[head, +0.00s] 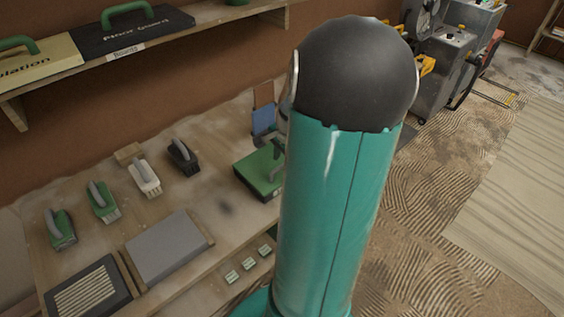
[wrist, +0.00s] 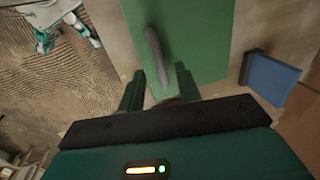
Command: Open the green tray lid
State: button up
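The green tray lid (head: 257,172) lies flat on the bench in the head view, partly hidden by my arm. It has a dark handle (head: 277,157). In the wrist view the green lid (wrist: 200,42) fills the upper middle, with its grey bar handle (wrist: 154,50) running toward me. My gripper (wrist: 159,72) is open, its two fingers apart. The near end of the handle appears between the fingertips; I cannot tell how far below them it is. No contact shows. My gripper is hidden behind my arm in the head view.
A blue block (wrist: 271,78) lies right of the lid in the wrist view. Several handled tools, including a white brush (head: 144,177), and a grey slab (head: 167,246) are on the bench left of the lid. A shelf (head: 150,58) with boxed lids runs above. Machines stand at the back right.

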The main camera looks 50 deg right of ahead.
jog(key=shift+w+f, duration=0.2)
jog(key=shift+f, duration=0.8)
grip_shut()
jog(key=shift+r, duration=0.1)
